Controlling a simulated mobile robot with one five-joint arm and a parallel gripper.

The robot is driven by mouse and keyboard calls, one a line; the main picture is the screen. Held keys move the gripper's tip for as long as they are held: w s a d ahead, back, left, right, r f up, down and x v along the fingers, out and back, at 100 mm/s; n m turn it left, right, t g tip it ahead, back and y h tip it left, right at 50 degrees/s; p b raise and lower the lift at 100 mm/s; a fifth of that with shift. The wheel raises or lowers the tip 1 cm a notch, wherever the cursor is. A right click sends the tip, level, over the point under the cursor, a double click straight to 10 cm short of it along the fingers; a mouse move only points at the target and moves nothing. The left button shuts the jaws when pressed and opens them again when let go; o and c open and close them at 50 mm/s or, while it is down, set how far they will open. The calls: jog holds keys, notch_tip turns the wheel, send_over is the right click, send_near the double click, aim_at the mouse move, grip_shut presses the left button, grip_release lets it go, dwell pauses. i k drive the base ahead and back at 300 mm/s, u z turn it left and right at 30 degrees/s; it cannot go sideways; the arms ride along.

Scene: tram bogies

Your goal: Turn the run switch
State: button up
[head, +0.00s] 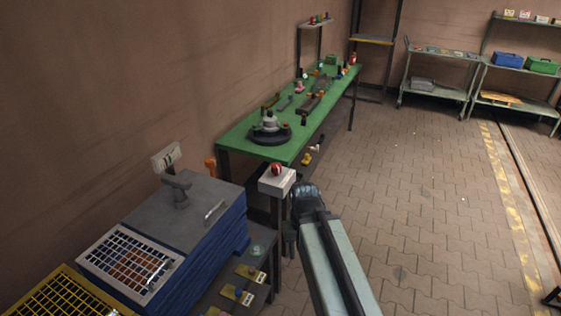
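A pale box with a round red knob (277,169) on top stands on a dark post at the near end of the green table. It may be the run switch; no label is readable. My gripper (303,192) is dark and is at the far end of my pale arm, just right of and below the box in the picture. I cannot tell whether it touches the box. Its fingers are too small and dark to show whether they are open or shut. A small pale panel with dark and red marks (166,157) stands near the wall at left.
A blue machine with a grey top (190,215) and a white grille (130,262) fills the lower left. A low shelf (258,297) holds small yellow-based parts. The green table (238,140) carries several parts. Paved floor (430,220) is open to the right; shelves stand behind.

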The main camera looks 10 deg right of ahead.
aim_at(276, 167)
jog(key=z, duration=0.05)
jog(key=i, duration=0.85)
jog(key=u, duration=0.05)
